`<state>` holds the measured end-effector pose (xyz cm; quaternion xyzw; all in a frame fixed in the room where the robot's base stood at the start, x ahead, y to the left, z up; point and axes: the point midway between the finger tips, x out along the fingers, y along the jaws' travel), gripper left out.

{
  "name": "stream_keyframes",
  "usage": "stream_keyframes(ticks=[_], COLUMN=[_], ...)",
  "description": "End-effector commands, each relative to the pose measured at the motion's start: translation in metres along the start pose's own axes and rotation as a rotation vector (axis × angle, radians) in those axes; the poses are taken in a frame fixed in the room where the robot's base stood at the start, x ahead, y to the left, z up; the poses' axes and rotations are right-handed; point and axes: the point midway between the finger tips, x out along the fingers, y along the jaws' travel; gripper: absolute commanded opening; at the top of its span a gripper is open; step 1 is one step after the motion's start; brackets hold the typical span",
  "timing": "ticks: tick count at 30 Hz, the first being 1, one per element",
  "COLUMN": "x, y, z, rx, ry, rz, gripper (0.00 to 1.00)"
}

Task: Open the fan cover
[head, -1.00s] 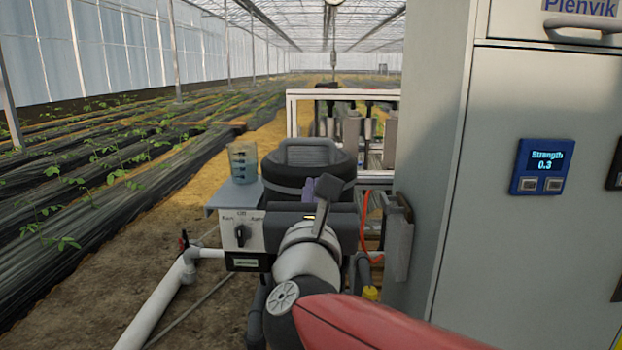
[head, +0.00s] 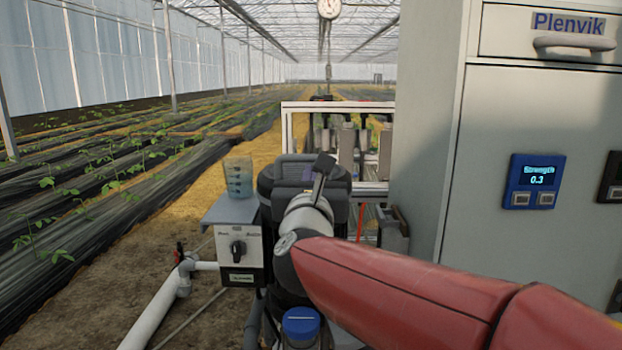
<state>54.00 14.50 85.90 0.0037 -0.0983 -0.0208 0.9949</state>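A dark, rounded housing (head: 268,182), which looks like the pump motor with its fan cover, stands behind the control box in the middle of the head view. My red arm reaches in from the lower right, and its wrist covers much of the housing. My gripper (head: 307,188) is at the housing, mostly hidden behind the wrist. Its fingertips do not show, so I cannot tell whether it is open, shut or touching the cover. A small purple patch shows just beyond the wrist. I cannot tell whether the cover is open.
A control box with a black knob (head: 237,249) stands left of the housing, with a measuring beaker (head: 239,177) on the shelf above. A grey cabinet (head: 560,120) blocks the right side. A white pipe (head: 158,308) runs lower left. A blue cap (head: 300,322) is below my arm.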

Motion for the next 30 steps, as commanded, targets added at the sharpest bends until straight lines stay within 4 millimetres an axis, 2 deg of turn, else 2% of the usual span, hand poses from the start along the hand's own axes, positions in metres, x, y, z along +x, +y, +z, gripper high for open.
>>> stream_keyframes(ticks=[7, 14, 20, 30], x=[0.001, 0.010, 0.027, 0.075], y=[0.000, 0.000, 0.000, 0.001], z=[0.004, 0.025, 0.048, 0.089], rx=[0.000, 0.001, -0.003, -0.001], ry=[0.010, 0.086, 0.138, 0.137], rz=[-0.001, -0.002, -0.003, -0.004], gripper=[0.00, 0.00, 0.00, 0.00])
